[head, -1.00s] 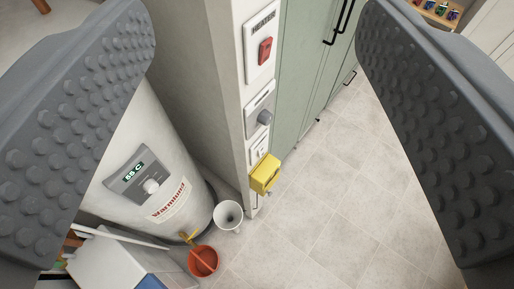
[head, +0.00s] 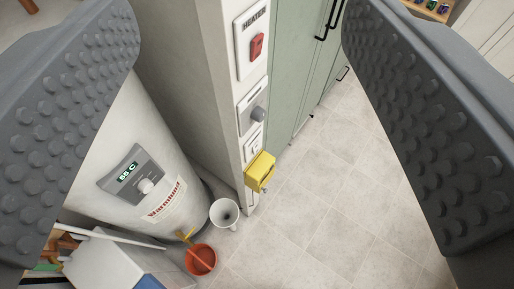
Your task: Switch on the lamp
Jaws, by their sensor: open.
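My gripper (head: 240,100) is open and empty, its two grey studded fingers at the left and right of the view. Between them, a narrow wall end carries a column of controls. At the top is a red rocker switch (head: 257,47) on a white plate labelled HEATER. Under that is a small white switch plate (head: 254,146), partly hidden by a yellow box (head: 260,170). The fingers appear apart from all of these. No lamp can be made out.
A white boiler (head: 150,170) reading 55 C stands left of the wall. A white cup-like container (head: 224,212), an orange bucket (head: 201,259) and a white box (head: 105,262) are near its foot. Green cabinets (head: 295,70) with black handles stand right. The tiled floor (head: 340,190) is clear.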

